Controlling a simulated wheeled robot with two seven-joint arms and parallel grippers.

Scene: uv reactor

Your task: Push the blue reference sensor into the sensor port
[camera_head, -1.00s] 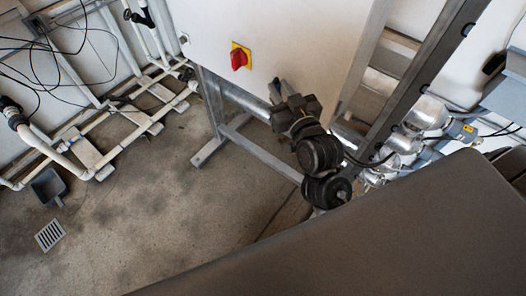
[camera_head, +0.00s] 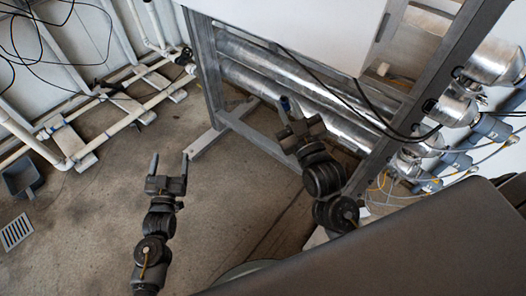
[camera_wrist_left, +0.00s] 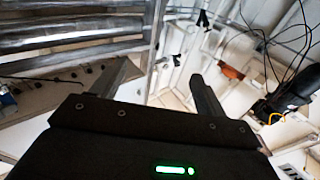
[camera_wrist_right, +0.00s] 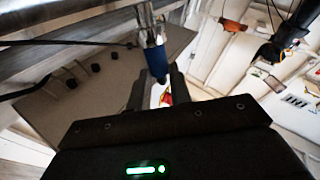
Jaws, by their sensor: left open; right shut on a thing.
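My right gripper (camera_head: 291,106) is shut on the blue reference sensor (camera_wrist_right: 154,57), in front of the steel reactor tubes (camera_head: 300,85). In the right wrist view the sensor has a blue body and a silvery end, and sits at the fingertips pointing away from the hand. In the head view only a small blue bit of it (camera_head: 285,104) shows. My left gripper (camera_head: 169,170) is open and empty, over the floor to the left of the right one. I cannot make out the sensor port in any view.
A grey metal frame (camera_head: 212,80) carries the tubes and a white panel (camera_head: 300,28). Dark cables hang across the tubes. Steel tube ends with blue-grey caps (camera_head: 490,127) stand at the right. White pipes (camera_head: 110,130) run along the left wall.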

